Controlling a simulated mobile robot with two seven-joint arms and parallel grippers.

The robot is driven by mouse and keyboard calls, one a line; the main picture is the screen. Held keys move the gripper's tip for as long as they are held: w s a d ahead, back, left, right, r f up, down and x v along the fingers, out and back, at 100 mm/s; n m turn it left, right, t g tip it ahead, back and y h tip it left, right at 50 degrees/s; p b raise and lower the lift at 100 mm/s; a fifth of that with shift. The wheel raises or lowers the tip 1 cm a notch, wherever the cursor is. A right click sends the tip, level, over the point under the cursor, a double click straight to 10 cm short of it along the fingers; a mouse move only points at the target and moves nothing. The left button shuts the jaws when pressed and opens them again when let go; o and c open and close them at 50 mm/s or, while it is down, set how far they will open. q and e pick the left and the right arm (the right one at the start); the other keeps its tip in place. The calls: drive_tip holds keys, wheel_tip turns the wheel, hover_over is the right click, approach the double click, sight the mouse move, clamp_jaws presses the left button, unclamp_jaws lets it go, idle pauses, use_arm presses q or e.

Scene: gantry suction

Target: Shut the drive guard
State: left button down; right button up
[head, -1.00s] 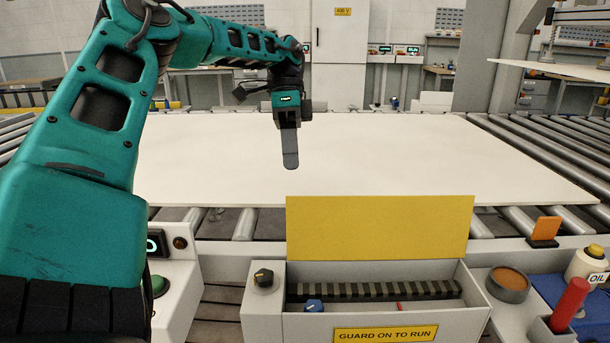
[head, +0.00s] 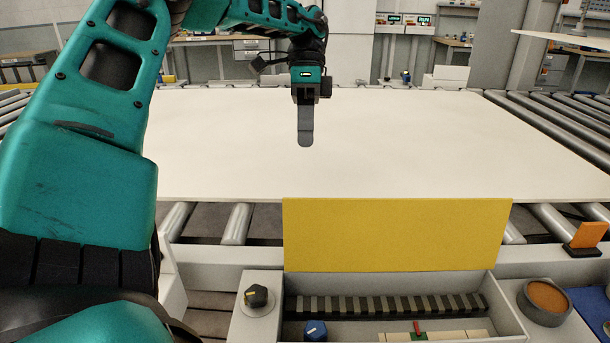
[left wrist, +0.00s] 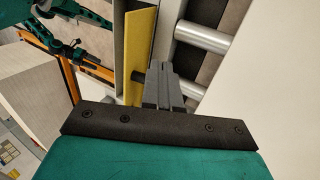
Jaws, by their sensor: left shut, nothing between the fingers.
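The drive guard is a yellow flap (head: 396,235) standing raised along the back edge of an open grey box (head: 508,312). A dark toothed chain or rack (head: 385,304) lies exposed inside the box. My left gripper (head: 305,140) is shut and empty, pointing down above the white board, behind the flap and apart from it. In the left wrist view the shut fingers (left wrist: 163,85) show beside the yellow flap (left wrist: 139,45). My right gripper is not in the head view.
A large white board (head: 400,140) lies on the rollers behind the flap. A black knob (head: 257,296) is left of the box. A blue knob (head: 315,331) and a small red-and-green item (head: 418,335) are inside it. A brown-filled cup (head: 546,297) and an orange tab (head: 588,236) are to the right.

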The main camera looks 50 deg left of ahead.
use_arm(q)
drive_tip(key=s+d+f+b, duration=0.1)
drive_tip(key=s+d+f, duration=0.4)
drive_tip(key=f, duration=0.1)
drive_tip(key=shift+d+f, duration=0.25)
drive_tip(key=shift+d, duration=0.1)
idle(0.4)
